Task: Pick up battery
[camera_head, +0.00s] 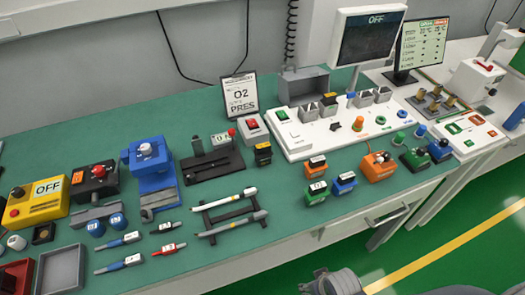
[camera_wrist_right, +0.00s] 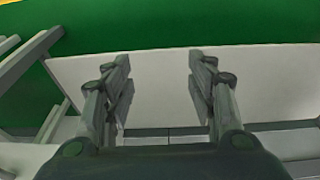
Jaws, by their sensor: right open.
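No object is clearly marked as the battery, so I cannot tell which one it is. My right gripper (camera_wrist_right: 159,62) is open and empty in the right wrist view, over a pale panel and green floor. A grey part of my right arm shows at the bottom of the head view, in front of the bench and apart from the blocks. My left gripper is not in view.
The green bench top (camera_head: 290,235) holds a pen rack (camera_head: 230,214), a blue vise-like device (camera_head: 150,165), a yellow OFF box (camera_head: 36,203) and a white control panel (camera_head: 300,143). Monitors stand behind. The right front holds an orange device (camera_head: 378,167).

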